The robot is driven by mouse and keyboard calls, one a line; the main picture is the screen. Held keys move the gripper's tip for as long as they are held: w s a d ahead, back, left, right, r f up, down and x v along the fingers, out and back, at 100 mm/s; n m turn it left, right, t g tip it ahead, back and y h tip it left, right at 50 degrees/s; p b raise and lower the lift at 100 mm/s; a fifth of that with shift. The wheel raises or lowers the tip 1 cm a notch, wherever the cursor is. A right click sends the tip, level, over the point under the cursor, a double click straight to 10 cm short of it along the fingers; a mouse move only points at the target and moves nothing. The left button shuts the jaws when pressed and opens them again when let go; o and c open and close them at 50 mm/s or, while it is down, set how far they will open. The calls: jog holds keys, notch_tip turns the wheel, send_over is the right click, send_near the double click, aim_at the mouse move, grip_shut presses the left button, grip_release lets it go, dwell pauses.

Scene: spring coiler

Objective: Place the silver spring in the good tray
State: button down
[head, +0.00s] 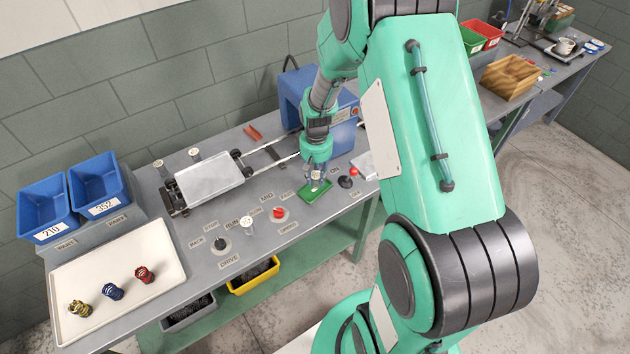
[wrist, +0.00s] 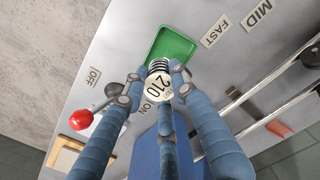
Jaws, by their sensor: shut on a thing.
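My gripper (wrist: 158,80) is shut on a silver spring (wrist: 158,66). A round white face marked 210 (wrist: 160,88) shows at the spring's near end, between the fingers. In the head view my gripper (head: 316,178) is low over a small green tray (head: 312,193) on the bench. The green tray also shows in the wrist view (wrist: 176,46), just beyond the spring. I cannot tell whether the spring touches the tray. No writing that names the tray good can be read.
A red-topped lever (head: 351,172) stands right of the green tray, and a red knob (head: 279,213) left of it. A cream tray (head: 165,250) holds yellow, blue and red coils. A blue machine (head: 343,137) stands behind.

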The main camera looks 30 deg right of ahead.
aim_at(315, 180)
jog(key=shift+w+d, duration=0.2)
jog(key=shift+w, duration=0.4)
jog(key=shift+f, duration=0.1)
jog(key=shift+f+b, duration=0.4)
jog(key=shift+f, duration=1.3)
jog(key=shift+f, duration=0.15)
jog(key=c, duration=1.4)
grip_release()
